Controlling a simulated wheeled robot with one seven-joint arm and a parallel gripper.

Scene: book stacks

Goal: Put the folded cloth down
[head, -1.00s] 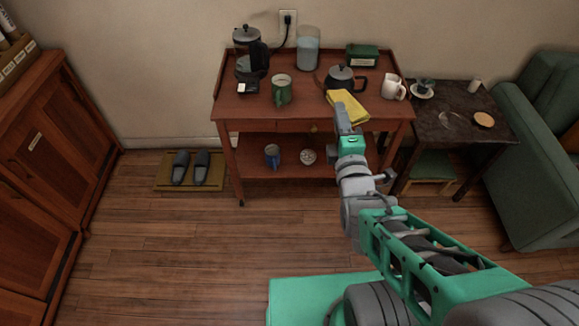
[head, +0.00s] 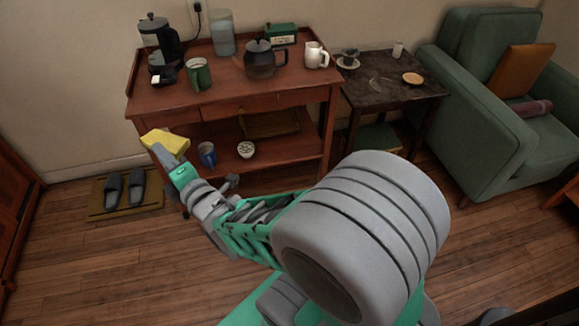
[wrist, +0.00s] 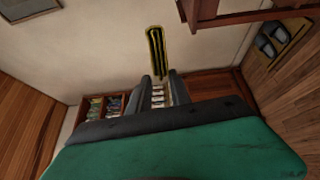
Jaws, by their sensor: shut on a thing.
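The folded cloth (head: 168,139) is yellow. My gripper (head: 164,147) is shut on it and holds it up in front of the left end of the wooden cart (head: 240,90), in the head view. In the wrist view the cloth (wrist: 157,50) shows edge-on, dark with yellow edges, beyond the fingertips of my gripper (wrist: 160,82). I cannot tell from these frames how far the cloth is from the cart.
The cart top holds a French press (head: 160,45), a green mug (head: 199,73), a dark teapot (head: 262,58) and a white mug (head: 316,55). Its lower shelf holds a blue mug (head: 207,154) and a bowl (head: 246,149). A dark side table (head: 385,95) and green armchair (head: 470,120) stand right. Slippers (head: 125,188) lie on a mat.

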